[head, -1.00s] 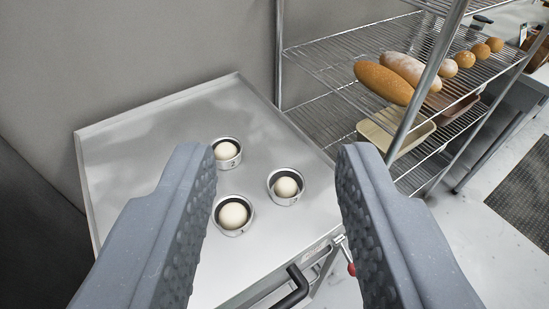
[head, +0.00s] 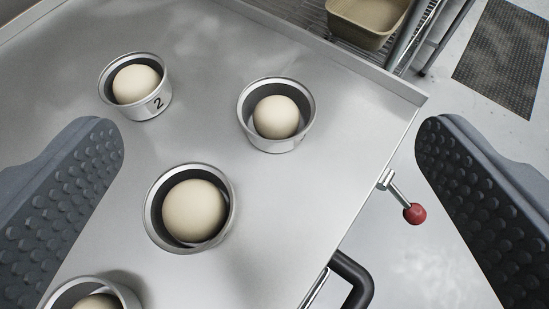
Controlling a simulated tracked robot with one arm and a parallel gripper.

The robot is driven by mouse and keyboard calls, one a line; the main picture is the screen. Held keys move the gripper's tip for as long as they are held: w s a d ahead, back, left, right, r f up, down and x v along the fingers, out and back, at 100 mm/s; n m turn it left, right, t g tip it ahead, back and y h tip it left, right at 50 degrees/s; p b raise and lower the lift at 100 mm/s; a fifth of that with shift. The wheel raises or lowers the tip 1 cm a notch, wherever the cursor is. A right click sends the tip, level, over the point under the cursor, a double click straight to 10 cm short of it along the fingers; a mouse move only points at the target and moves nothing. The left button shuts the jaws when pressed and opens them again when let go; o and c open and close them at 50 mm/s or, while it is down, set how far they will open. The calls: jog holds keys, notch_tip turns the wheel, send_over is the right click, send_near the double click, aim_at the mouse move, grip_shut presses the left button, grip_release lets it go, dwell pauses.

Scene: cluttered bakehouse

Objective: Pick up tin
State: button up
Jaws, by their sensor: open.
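Several round metal tins stand on a steel tabletop (head: 330,95), each with a pale dough ball inside. The tin marked "2" (head: 150,108) is at the upper left. Another tin (head: 277,144) is at the upper middle, and one tin (head: 148,222) is at the centre. A further tin (head: 118,287) is cut off at the bottom left edge. The centre and upper middle tins lie between the fingers in the picture, untouched.
A red-knobbed lever (head: 414,213) and a black handle (head: 354,280) stick out from the table's right side, near the right finger. A wire rack with a tan pan (head: 366,22) stands behind. A dark floor mat (head: 505,60) lies at the upper right.

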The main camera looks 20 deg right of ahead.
jog(key=g+p, duration=0.1)
send_near(275, 112)
jog(key=a+v, duration=0.1)
jog(key=v, duration=0.2)
jog(key=shift+w+d+f+m+h, duration=0.2)
jog(key=shift+d+m+h, duration=0.05)
jog(key=shift+m+h, duration=0.05)
jog(key=x, duration=1.2)
jog(key=shift+d+f, duration=0.1)
jog(key=shift+w+d+f, duration=0.15)
jog(key=shift+w+f, duration=0.1)
jog(key=shift+w, duration=0.35)
jog(key=c, duration=1)
